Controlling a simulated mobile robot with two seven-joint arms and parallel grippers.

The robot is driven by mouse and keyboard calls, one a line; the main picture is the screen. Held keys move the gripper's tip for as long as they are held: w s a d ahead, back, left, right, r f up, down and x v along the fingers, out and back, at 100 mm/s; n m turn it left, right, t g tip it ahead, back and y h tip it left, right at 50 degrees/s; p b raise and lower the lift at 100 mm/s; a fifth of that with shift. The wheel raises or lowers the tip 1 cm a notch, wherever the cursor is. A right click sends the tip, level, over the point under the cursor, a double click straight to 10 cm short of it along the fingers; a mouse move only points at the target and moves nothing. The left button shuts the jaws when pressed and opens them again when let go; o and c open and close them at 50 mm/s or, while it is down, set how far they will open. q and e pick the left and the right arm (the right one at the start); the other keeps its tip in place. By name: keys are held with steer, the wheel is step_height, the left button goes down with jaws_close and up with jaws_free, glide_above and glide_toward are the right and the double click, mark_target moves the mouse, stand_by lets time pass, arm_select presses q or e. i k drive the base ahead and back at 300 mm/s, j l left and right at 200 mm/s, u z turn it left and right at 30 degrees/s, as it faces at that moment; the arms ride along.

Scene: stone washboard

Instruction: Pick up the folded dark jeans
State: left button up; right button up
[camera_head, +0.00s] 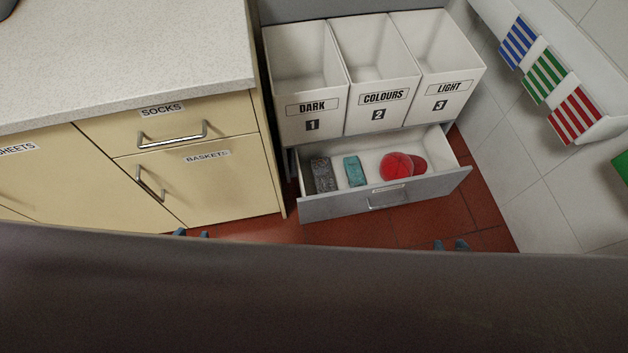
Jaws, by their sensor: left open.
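A dark grey, speckled folded item (323,175), which looks like the folded dark jeans, lies at the left end of the open drawer (330,208). My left gripper (191,234) shows only its blue fingertips, spread apart, in front of the cream cabinet, to the left of the drawer and apart from the item. My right gripper (451,245) also shows only its fingertips, apart and with nothing between them, in front of the drawer's right part. A dark brown surface across the bottom of the view hides the rest of both grippers.
A teal folded item (355,171) and a red cap (402,166) lie in the drawer too. Bins labelled DARK (311,124), COLOURS (380,115) and LIGHT (440,105) stand above it. A cream cabinet (225,180) stands left; striped cloths (545,78) hang right.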

mark_target(324, 179)
steer(key=u, duration=1.9)
steer(key=l+u, duration=0.15)
steer(key=l, duration=0.25)
steer(key=k+l+u, duration=0.15)
steer(key=l, duration=0.2)
steer(key=k+l, duration=0.1)
steer(key=l, duration=0.25)
steer(key=k+l, duration=0.1)
steer(key=l, duration=0.6)
steer(key=k, duration=0.05)
